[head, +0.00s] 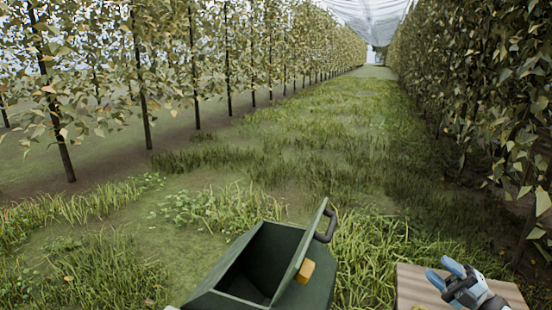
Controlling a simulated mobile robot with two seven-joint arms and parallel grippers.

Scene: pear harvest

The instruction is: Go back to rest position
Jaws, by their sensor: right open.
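My right gripper (443,272) is at the lower right, with two blue fingertips pointing up and left. The fingers are apart and nothing shows between them. It appears over a light brown, striped surface (412,287); I cannot tell how high above it. My left gripper does not show; only a small pale piece, which I cannot identify, shows at the bottom edge left of the centre. No pear can be clearly made out.
A dark green open-topped bin (322,285) with a dark handle (328,228) and an orange-yellow piece (306,271) stands at bottom centre. Leafy tree rows (140,75) (480,85) line both sides. A grassy lane (320,130) runs clear between them.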

